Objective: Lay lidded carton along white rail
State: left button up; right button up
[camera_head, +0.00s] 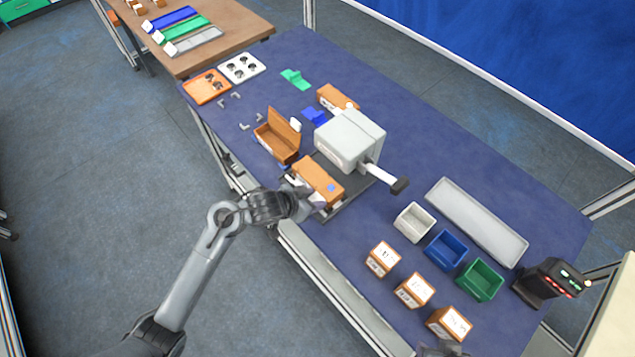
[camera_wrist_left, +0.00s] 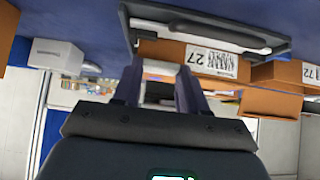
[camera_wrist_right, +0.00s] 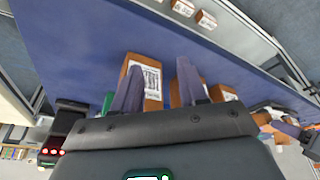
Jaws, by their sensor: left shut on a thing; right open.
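The lidded carton (camera_head: 318,181), brown-orange with a blue mark on top, lies on the dark base plate in front of the grey machine. My left gripper (camera_head: 299,198) is shut on its near side. In the left wrist view the carton's labelled side (camera_wrist_left: 213,62) shows close beyond the fingers (camera_wrist_left: 158,80). A pale bar (camera_wrist_left: 205,31), perhaps the white rail, runs along the dark plate beside it; whether they touch is unclear. My right gripper (camera_wrist_right: 160,80) is open near a small labelled carton (camera_wrist_right: 150,82); its fingertips are barely visible in the head view.
The grey machine (camera_head: 349,140) with a black-ended handle (camera_head: 398,186) stands behind the carton. An open carton (camera_head: 277,137) lies left of it. White (camera_head: 414,222), blue (camera_head: 446,250) and green (camera_head: 480,280) bins, a long grey tray (camera_head: 478,219) and a scanner (camera_head: 547,283) occupy the right.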

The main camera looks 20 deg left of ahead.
pick_arm(q)
grip_shut()
jog(key=shift+r, duration=0.15)
